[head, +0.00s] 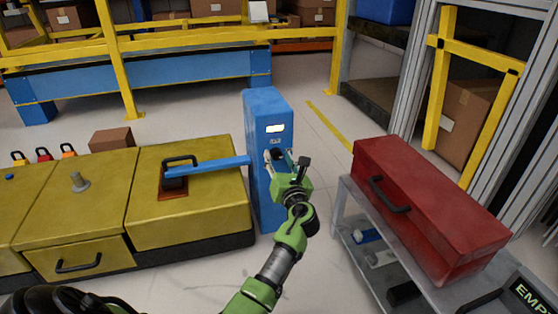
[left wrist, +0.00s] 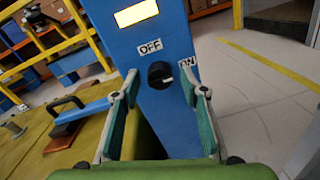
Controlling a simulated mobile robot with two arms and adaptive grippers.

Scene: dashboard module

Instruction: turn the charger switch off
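The blue charger (head: 265,106) stands upright in the middle of the head view, with a lit display on its front. In the left wrist view the charger (left wrist: 178,125) fills the centre. Its switch is a round black knob (left wrist: 160,75) below the OFF label (left wrist: 150,47). The ON label (left wrist: 188,62) is at its right, and the knob's white mark points right, towards ON. My left gripper (left wrist: 160,95) is open, its two green-padded fingers apart on either side of the knob. In the head view, my left gripper (head: 279,158) is in front of the charger. My right gripper is out of view.
A blue bar (head: 215,165) runs from the charger to a black handle on the yellow battery-like block (head: 205,220) at left. A red toolbox (head: 425,205) sits on a grey cart (head: 350,215) at right. Yellow rails stand behind. Floor is clear between the charger and the cart.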

